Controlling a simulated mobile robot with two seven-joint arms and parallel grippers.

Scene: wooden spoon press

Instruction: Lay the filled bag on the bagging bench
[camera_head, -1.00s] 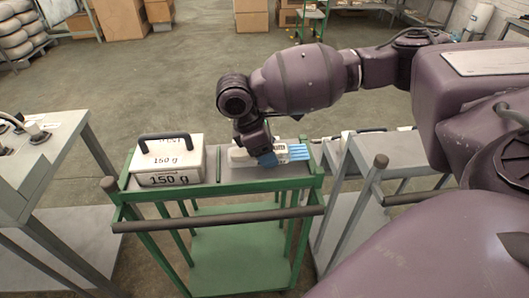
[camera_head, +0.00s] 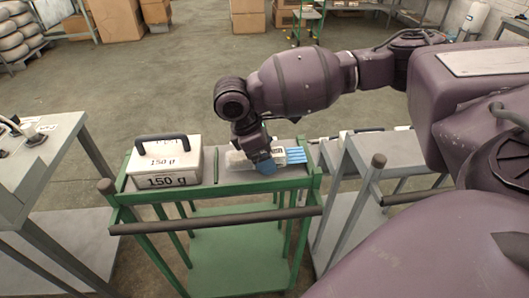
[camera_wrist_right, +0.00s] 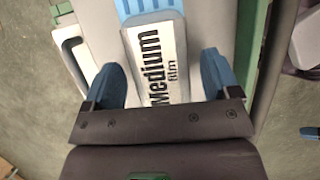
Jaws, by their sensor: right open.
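A white block with a blue ribbed end (camera_head: 296,156) lies on the green trolley's top (camera_head: 212,165). In the right wrist view this block (camera_wrist_right: 158,50) bears the label "Medium film". My right gripper (camera_head: 262,167) is over it. In the wrist view the blue fingers of my right gripper (camera_wrist_right: 162,85) are open, one on each side of the block, with gaps showing between. I cannot make out a filled bag for certain. Which surface is the bagging bench is not marked. My left gripper is not in view.
A white box marked 150 g (camera_head: 165,165) with a dark handle stands left on the trolley. A grey bench (camera_head: 384,152) stands close right. A grey table (camera_head: 50,135) is on the left across a gap. Cardboard boxes (camera_head: 264,16) are at the back.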

